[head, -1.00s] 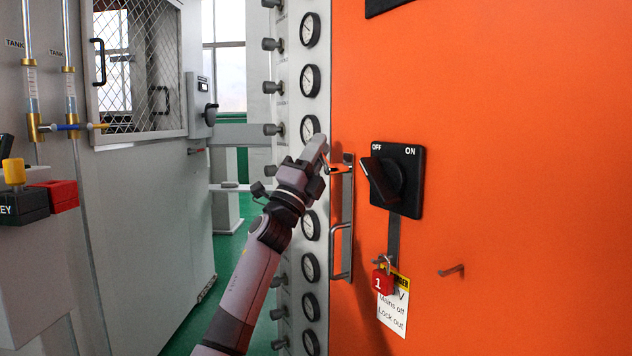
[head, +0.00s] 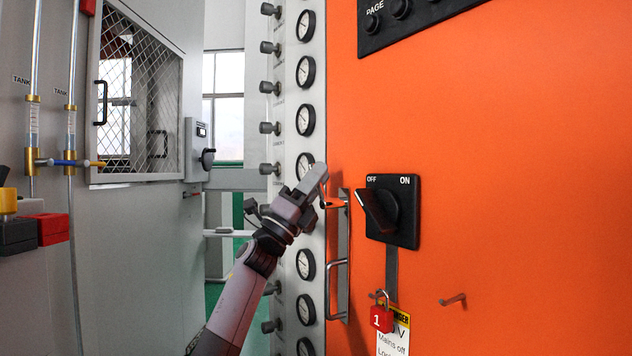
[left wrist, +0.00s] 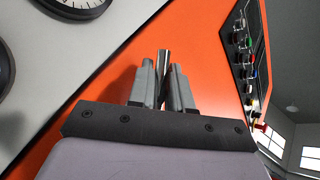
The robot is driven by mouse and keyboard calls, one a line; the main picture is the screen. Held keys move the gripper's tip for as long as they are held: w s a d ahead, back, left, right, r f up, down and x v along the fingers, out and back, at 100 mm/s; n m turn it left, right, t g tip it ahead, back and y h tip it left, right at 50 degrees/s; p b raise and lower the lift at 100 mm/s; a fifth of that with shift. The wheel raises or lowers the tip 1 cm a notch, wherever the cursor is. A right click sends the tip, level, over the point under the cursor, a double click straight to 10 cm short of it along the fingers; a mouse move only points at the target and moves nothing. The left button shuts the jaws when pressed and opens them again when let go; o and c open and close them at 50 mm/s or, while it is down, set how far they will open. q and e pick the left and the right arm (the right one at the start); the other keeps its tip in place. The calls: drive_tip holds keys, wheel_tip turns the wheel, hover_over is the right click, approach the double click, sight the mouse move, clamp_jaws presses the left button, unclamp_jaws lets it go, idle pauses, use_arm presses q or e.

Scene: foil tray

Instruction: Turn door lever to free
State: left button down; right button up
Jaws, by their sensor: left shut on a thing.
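The door lever is a metal bar at the left edge of the orange door (head: 500,210), by the top of an upright metal plate (head: 343,235). My left gripper (head: 318,178) reaches it from below left in the head view and covers most of it. In the left wrist view the fingers (left wrist: 162,85) are shut on the lever (left wrist: 163,62), whose shiny end stands up between them. Its exact angle is hard to tell. My right gripper is in neither view.
A U-shaped pull (head: 329,290) sits on the plate below my gripper. To the right are a black OFF/ON rotary switch (head: 392,211) and a red padlock (head: 381,319) with a tag. A column of gauges (head: 305,118) stands close on the left.

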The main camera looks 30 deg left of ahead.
use_arm(q)
drive_tip(key=shift+d, duration=0.1)
drive_tip(key=c, duration=1.1)
unclamp_jaws()
drive_tip(key=shift+c, duration=0.2)
drive_tip(key=v, duration=0.7)
